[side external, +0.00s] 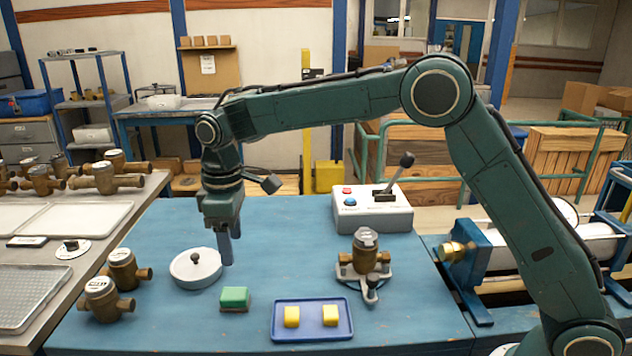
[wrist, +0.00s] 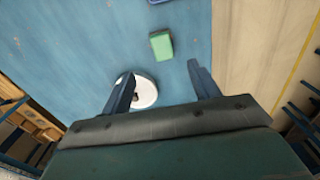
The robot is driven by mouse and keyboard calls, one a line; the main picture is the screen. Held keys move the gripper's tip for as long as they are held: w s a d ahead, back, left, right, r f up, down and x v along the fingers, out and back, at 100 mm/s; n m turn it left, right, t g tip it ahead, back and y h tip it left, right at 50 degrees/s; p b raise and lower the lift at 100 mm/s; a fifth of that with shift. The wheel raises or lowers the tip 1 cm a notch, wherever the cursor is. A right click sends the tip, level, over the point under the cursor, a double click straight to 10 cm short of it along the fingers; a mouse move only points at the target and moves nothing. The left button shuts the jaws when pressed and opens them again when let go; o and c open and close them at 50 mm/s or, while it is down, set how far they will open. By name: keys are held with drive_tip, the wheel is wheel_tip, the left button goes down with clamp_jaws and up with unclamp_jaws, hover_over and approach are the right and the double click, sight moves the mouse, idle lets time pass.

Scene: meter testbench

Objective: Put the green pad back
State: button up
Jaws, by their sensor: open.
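The green pad (side external: 234,298) lies flat on the blue bench, left of the blue tray (side external: 311,318). In the wrist view the green pad (wrist: 161,46) sits ahead of the fingertips, between their lines.
A white round lid with a dark knob (side external: 196,268) is close at the gripper's left. Brass meters (side external: 103,299) stand at the left edge. A clamped meter (side external: 365,250) stands behind the tray, before a control box (side external: 371,212). Bench between pad and tray is clear.

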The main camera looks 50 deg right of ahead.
drive_tip(key=s+d+r+m+t, duration=0.3)
drive_tip(key=s+d+r+m, duration=0.1)
drive_tip(key=s+d+r, duration=0.95)
drive_tip(key=s+d+f+m+t, duration=0.1)
drive_tip(key=s+d+f+m, duration=0.1)
drive_tip(key=s, duration=0.8)
drive_tip(key=s+d+f+m+t, duration=0.1)
drive_tip(key=s+d+f+m, duration=0.1)
drive_tip(key=s, duration=0.7)
drive_tip(key=shift+s+d+f+m, duration=0.4)
drive_tip(key=shift+f, duration=0.4)
